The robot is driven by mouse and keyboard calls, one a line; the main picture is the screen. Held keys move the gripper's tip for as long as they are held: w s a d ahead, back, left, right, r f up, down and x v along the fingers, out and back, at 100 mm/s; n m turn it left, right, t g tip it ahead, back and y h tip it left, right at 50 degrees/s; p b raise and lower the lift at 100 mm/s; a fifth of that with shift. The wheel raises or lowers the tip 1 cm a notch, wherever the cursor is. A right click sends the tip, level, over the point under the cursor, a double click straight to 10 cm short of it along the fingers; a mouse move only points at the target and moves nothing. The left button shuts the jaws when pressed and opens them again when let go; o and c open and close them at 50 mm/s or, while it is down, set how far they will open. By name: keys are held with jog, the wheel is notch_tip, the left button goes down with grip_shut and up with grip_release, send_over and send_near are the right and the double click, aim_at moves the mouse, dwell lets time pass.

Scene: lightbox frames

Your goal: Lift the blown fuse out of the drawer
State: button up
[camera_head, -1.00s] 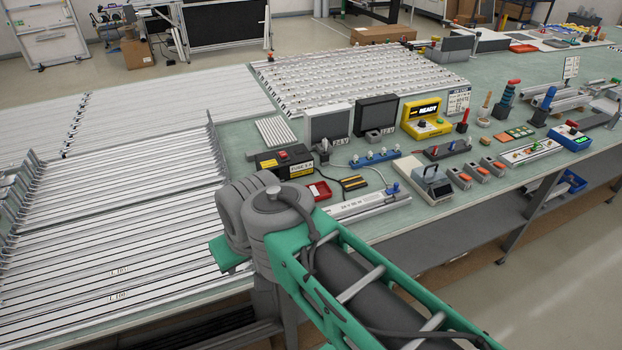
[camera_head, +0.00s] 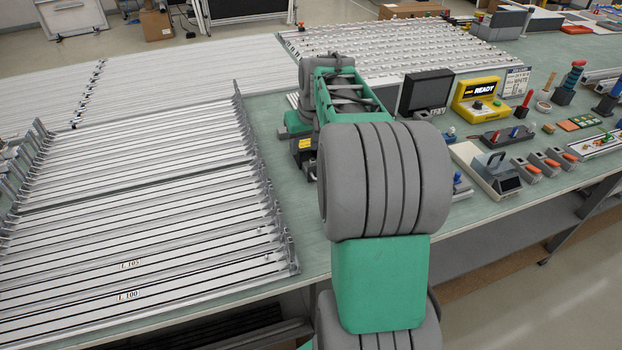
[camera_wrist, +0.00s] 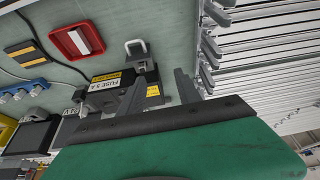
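My gripper (camera_wrist: 160,77) shows in the wrist view, with its two grey fingers apart and nothing seen between them. The black box with a yellow label and a white "FUSE 5 A" label (camera_wrist: 104,86) is right by the left finger, partly hidden behind the fingers. A small grey part with a pale loop-shaped end (camera_wrist: 136,47) sticks out from this box; I cannot tell whether it is the drawer. No fuse can be made out. In the head view my arm covers most of the black box (camera_head: 304,151) and hides the fingers.
Metal profiles (camera_head: 150,200) fill the bench on the left. A dark monitor (camera_head: 427,92) stands right of my arm.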

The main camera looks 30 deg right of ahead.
send_near(313, 159)
jog(key=shift+d+f, duration=0.45)
jog(key=shift+f, duration=0.35)
jog(key=x, duration=0.2)
jog(key=p+x, duration=0.1)
jog(key=x, duration=0.4)
jog(key=shift+w+a, duration=0.35)
jog(key=shift+c, duration=0.2)
grip_shut()
